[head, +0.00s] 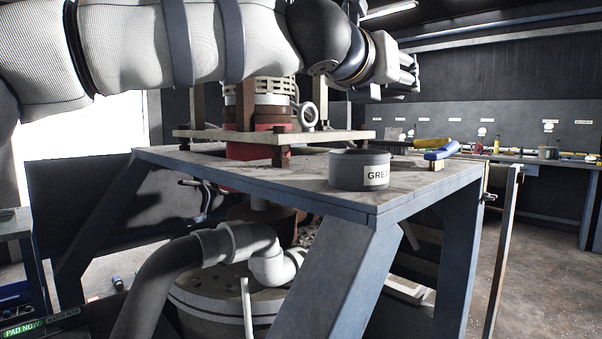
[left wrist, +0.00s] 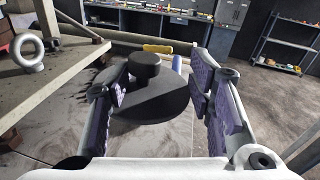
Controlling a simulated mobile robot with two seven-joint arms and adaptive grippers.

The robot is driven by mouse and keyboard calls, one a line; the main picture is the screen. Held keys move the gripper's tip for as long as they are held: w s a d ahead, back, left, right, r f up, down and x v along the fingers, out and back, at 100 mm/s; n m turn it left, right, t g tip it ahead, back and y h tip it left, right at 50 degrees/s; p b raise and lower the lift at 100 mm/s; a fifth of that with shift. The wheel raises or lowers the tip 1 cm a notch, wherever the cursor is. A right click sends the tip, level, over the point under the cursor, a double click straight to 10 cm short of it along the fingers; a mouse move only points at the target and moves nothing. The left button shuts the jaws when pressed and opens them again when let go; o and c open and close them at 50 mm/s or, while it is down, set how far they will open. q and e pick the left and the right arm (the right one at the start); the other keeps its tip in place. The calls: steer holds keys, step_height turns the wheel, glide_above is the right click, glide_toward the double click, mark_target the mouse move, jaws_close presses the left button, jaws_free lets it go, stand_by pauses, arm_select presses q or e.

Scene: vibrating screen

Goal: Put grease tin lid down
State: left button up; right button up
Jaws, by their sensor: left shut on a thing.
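My left gripper (head: 405,82) is above the worktop, higher than the grease tin and slightly to its right in the head view. The left wrist view shows its two purple-padded fingers (left wrist: 163,85) either side of a dark round lid (left wrist: 150,106) with a raised knob. The gripper is shut on the lid, which looks tilted; in the head view the lid is hard to make out. The grey grease tin (head: 345,172) with a white label stands upright near the front right corner of the blue-framed table (head: 270,182). My right gripper is not in view.
A raised plate (head: 345,136) carries a red machine part and a metal eye ring (head: 309,116), left of the tin. Yellow-handled (head: 431,143) and blue-handled (head: 440,154) items lie behind the tin. Some bare tabletop shows around the tin. A long bench stands at the back right.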

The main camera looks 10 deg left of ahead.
arm_select(q)
steer(key=a+f, duration=0.4)
steer(key=a, duration=0.4)
steer(key=b, duration=0.1)
glide_above(305, 177)
steer(key=f, duration=0.5)
steer(key=shift+w+d+f, duration=0.15)
steer(key=shift+w+f, duration=0.05)
steer(key=shift+f, duration=0.05)
steer(key=f, duration=0.1)
steer(key=f+b, duration=0.1)
steer(key=f, duration=0.1)
steer(key=shift+a+f, duration=0.2)
steer(key=shift+a, duration=0.05)
steer(key=shift+f, duration=0.2)
steer(key=shift+s+r, duration=0.1)
steer(key=shift+r, duration=0.1)
steer(key=shift+f+b, duration=0.25)
steer(key=shift+b, duration=0.05)
steer(key=o, duration=0.6)
steer(key=shift+r, duration=0.1)
steer(key=shift+o, duration=0.2)
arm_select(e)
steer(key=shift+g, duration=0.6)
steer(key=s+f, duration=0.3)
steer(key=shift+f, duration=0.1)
